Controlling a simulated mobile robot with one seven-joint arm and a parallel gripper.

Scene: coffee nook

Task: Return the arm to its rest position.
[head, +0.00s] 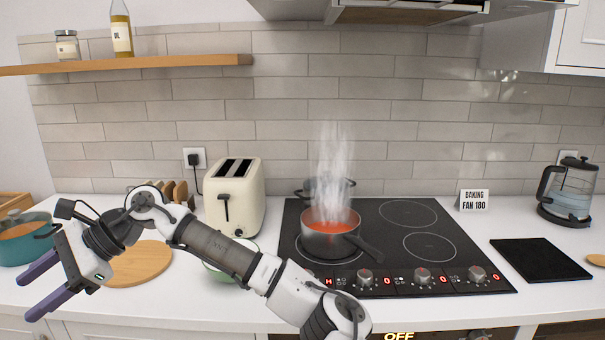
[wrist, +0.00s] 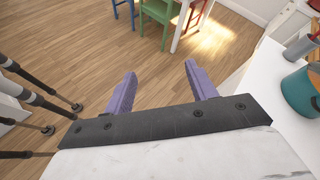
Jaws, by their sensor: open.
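My gripper (head: 38,284) is at the left of the head view, with its two purple fingers apart and pointing left and down past the counter's front edge. In the wrist view my gripper (wrist: 160,85) is open, with nothing between the fingers and wooden floor beyond them. My arm reaches across the front of the counter from the lower middle to the left. It hides part of a round wooden board (head: 142,264) and most of a pale green bowl (head: 218,274).
A teal pot (head: 22,240) stands left, near my gripper; it also shows in the wrist view (wrist: 301,92). A cream toaster (head: 235,197) stands behind my arm. A steaming saucepan (head: 328,243) sits on the hob (head: 395,262). A kettle (head: 570,192) stands far right.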

